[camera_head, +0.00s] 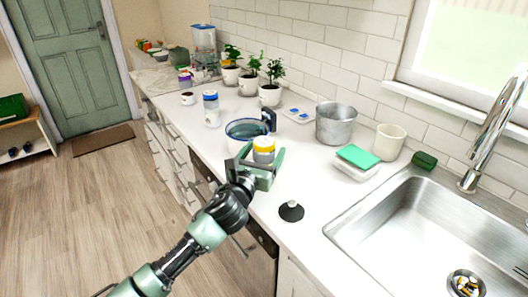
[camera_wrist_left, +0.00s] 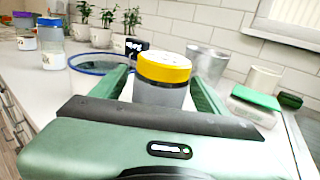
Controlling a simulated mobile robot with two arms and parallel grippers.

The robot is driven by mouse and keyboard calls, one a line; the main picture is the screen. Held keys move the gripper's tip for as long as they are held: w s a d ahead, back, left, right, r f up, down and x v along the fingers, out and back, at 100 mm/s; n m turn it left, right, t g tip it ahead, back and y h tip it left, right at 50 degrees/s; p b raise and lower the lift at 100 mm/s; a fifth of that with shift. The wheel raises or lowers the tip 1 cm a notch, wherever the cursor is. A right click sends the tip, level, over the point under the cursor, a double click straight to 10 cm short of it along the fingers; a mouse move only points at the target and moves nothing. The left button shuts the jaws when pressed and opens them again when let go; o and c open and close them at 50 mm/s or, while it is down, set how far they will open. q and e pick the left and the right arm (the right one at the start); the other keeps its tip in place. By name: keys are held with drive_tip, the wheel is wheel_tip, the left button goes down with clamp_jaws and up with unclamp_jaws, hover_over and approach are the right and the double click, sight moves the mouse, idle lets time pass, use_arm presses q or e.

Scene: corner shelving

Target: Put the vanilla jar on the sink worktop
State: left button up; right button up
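A jar with a yellow lid (camera_head: 263,145) stands upright on the white worktop beside the sink. I cannot read its label, so I cannot confirm that it is the vanilla jar. The jar also shows close up in the left wrist view (camera_wrist_left: 163,78). My left gripper (camera_head: 262,163) reaches in from the front, with its green fingers on either side of the jar. A gap shows between the left finger and the jar, so the fingers look open around it. The jar's lower part is hidden behind the gripper. My right gripper is in neither view.
A blue-rimmed bowl (camera_head: 243,130) is just behind the jar. Potted plants line the wall.

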use_arm(q)
drive_tip(key=shift+s+r, duration=0.1)
drive_tip(key=shift+r, duration=0.05)
drive_tip(key=v, duration=1.1)
drive_tip(key=shift+s+a, duration=0.15)
drive_tip(key=shift+s, duration=0.25)
